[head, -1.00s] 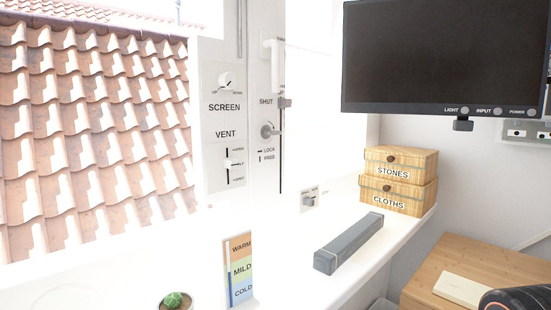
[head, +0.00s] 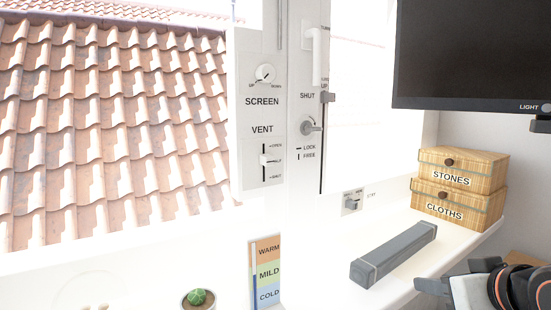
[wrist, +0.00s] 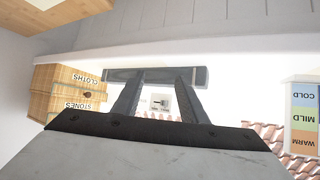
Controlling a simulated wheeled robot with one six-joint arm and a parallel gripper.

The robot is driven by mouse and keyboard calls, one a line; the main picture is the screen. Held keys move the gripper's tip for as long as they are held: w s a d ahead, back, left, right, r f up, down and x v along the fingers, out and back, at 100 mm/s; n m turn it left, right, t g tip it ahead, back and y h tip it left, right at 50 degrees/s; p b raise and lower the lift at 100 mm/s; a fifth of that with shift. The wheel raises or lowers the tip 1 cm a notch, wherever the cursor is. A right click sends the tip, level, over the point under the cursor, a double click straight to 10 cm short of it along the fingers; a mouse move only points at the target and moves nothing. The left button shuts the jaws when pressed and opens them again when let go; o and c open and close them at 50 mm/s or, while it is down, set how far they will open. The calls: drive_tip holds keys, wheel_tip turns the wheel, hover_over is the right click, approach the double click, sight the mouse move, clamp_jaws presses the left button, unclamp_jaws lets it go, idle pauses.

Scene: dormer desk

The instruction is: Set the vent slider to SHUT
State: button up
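The vent slider (head: 265,160) is on the white window post under the word VENT. Its white knob sits at about the middle mark, between OPEN above and SHUT below. My gripper (head: 448,277) is at the lower right of the head view, well to the right of the slider and lower in the picture. In the wrist view its two dark fingers (wrist: 156,82) are apart with nothing held between them. The vent slider does not show in the wrist view.
A grey bar (head: 393,255) lies on the white sill. Stacked boxes, STONES (head: 462,169) and CLOTHS (head: 455,204), stand at right. A cactus (head: 198,299) and a WARM/MILD/COLD card (head: 266,272) stand in front. A screen dial (head: 265,73) is above the slider, a latch handle (head: 310,126) beside it.

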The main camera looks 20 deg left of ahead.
drive_tip(key=a+r+n+t+y, duration=0.25)
drive_tip(key=a+r+y, duration=0.25)
drive_tip(key=a+r, duration=0.7)
drive_tip(key=n+g+y, duration=0.1)
drive_tip(key=n+y, duration=0.2)
drive_tip(key=y, duration=0.2)
approach(270, 157)
drive_tip(key=x, duration=0.9)
clamp_jaws()
